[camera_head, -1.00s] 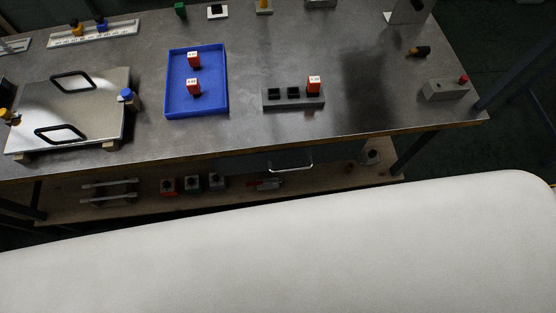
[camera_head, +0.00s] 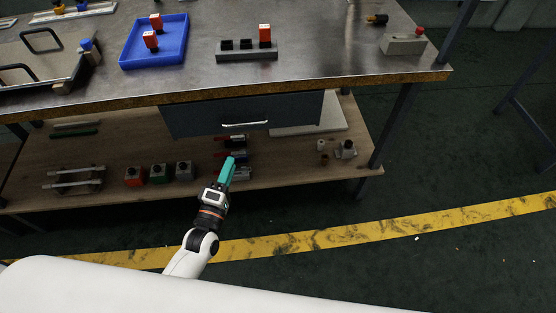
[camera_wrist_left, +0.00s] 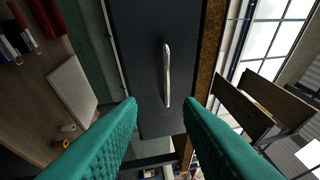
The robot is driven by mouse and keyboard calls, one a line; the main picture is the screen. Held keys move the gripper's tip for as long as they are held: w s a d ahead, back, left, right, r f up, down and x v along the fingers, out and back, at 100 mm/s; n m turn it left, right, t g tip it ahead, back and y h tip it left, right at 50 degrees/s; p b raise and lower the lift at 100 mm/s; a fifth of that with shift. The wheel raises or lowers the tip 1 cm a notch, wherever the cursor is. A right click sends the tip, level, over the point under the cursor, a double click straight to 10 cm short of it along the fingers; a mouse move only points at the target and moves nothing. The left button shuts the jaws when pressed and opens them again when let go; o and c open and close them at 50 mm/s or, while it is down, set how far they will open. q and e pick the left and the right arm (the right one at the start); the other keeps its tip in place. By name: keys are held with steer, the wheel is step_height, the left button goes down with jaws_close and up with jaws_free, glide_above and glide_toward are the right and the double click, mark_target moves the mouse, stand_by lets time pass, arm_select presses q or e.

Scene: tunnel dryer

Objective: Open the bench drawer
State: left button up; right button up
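The bench drawer (camera_head: 205,114) has a dark grey front under the right half of the bench top. It sits flush below the bench edge and looks closed. Its silver bar handle (camera_head: 245,124) runs across the front. In the left wrist view the drawer front (camera_wrist_left: 150,30) appears turned, with the handle (camera_wrist_left: 167,75) upright in the picture. My left gripper (camera_head: 229,165) has teal fingers and is below and in front of the handle. In the wrist view its fingers (camera_wrist_left: 160,108) are apart, with the handle beyond and between them, not touched. My right gripper is not in view.
The bench top (camera_head: 330,60) carries a blue tray (camera_head: 155,57) and a grey block holder (camera_head: 247,55). The wooden lower shelf (camera_head: 290,170) holds several small boxes and tools near my left gripper. Open floor with a yellow stripe (camera_head: 340,235) lies in front.

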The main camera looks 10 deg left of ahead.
arm_select(q)
steer(key=shift+n, duration=0.3)
steer(key=w+r, duration=0.1)
steer(key=w, duration=0.3)
steer(key=w+d+r, duration=0.1)
steer(key=w, duration=0.7)
steer(key=shift+w+d+r, duration=0.1)
steer(key=shift+d+r, duration=0.15)
steer(key=shift+r, duration=0.15)
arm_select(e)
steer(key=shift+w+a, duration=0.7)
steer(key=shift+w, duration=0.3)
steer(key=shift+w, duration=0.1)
arm_select(q)
jaws_close()
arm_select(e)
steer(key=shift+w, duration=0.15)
